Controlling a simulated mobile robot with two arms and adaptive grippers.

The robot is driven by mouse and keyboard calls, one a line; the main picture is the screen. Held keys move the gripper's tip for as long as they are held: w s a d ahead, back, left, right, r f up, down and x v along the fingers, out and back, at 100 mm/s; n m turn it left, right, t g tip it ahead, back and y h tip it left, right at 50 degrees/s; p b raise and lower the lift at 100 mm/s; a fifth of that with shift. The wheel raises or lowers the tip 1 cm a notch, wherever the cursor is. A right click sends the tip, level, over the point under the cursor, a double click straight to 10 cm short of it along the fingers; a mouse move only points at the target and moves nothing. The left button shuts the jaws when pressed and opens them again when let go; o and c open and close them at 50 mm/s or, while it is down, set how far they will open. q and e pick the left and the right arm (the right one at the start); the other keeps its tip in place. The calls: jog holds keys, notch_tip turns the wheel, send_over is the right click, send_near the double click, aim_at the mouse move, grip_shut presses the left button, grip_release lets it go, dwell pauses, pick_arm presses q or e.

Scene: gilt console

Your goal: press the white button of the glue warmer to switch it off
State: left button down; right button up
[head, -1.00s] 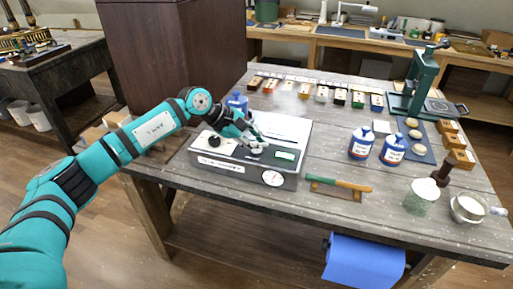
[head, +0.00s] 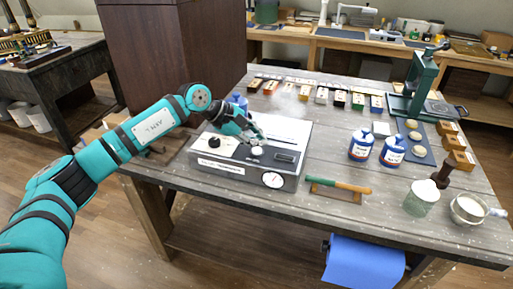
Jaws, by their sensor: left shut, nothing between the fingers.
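The glue warmer (head: 225,175) is a grey box with a pale top, standing at the table's near left edge. The white button (head: 256,151) shows as a small pale spot between knob and display. My left gripper (head: 262,142) is shut and empty, its fingertips just above and behind the button. A small gap seems to show, but contact is hard to judge. My right gripper is out of view.
A green-handled brush (head: 340,186) lies right of the warmer. A dark brown cabinet (head: 165,55) rises behind my left arm.

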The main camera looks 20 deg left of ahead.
aim_at(257, 151)
pick_arm(q)
jog(key=shift+r+p, duration=1.05)
jog(key=shift+r, duration=1.95)
